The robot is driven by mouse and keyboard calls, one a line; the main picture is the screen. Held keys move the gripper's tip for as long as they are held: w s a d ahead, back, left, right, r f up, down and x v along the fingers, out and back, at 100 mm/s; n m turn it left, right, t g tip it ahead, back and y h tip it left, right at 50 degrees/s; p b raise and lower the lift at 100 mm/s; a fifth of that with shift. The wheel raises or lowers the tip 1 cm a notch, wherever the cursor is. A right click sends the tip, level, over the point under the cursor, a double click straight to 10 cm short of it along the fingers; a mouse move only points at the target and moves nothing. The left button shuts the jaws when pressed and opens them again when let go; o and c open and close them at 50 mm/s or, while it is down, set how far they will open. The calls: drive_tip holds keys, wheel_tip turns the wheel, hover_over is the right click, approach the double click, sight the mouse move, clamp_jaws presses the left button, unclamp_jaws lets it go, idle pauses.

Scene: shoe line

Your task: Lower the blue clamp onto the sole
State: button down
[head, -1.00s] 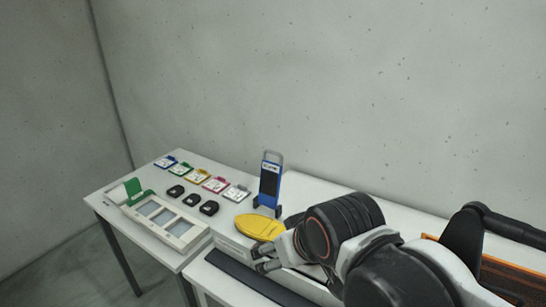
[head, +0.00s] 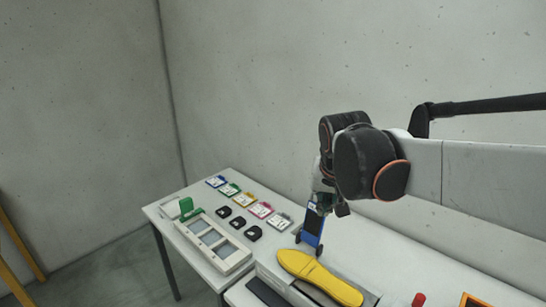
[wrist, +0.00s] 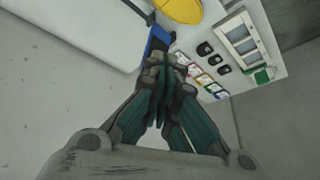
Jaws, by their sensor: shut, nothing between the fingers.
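The blue clamp (head: 309,233) stands upright at the back of the bench, behind the toe of the yellow sole (head: 318,277). The sole lies flat on a low fixture. My gripper (head: 324,187) is shut and empty, at the top of the clamp, hiding its handle in the head view. In the wrist view my gripper (wrist: 166,68) points at the table, with part of the blue clamp (wrist: 156,40) just beyond the fingertips and the sole (wrist: 181,9) at the top edge. I cannot tell whether the fingers touch the clamp.
Several coloured cards (head: 261,210) and black parts (head: 239,222) lie on the left table, beside a pale tray with windows (head: 236,261) and a green piece (head: 187,207). The wall is close behind the bench.

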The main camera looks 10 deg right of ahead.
drive_tip(key=w+d+m+g+p, duration=0.1)
drive_tip(key=w+d+m+p, duration=0.1)
drive_tip(key=w, duration=0.4)
drive_tip(key=w+d+m+g+h+p, duration=0.1)
drive_tip(key=w+d+m+p, duration=0.1)
drive_tip(key=w+d+p, duration=0.2)
drive_tip(key=w+d+r+m+g+p, duration=0.1)
drive_tip(key=w+d+p, duration=0.3)
drive_tip(key=w, duration=0.5)
drive_tip(key=shift+m+p, duration=0.65)
drive_tip(key=shift+m, duration=0.05)
drive_tip(key=x, duration=1)
drive_tip(key=s+a, duration=0.1)
drive_tip(key=s+a+p, duration=0.1)
drive_tip(key=a, duration=0.1)
drive_tip(key=shift+r, duration=0.2)
drive_tip(key=shift+s, duration=0.1)
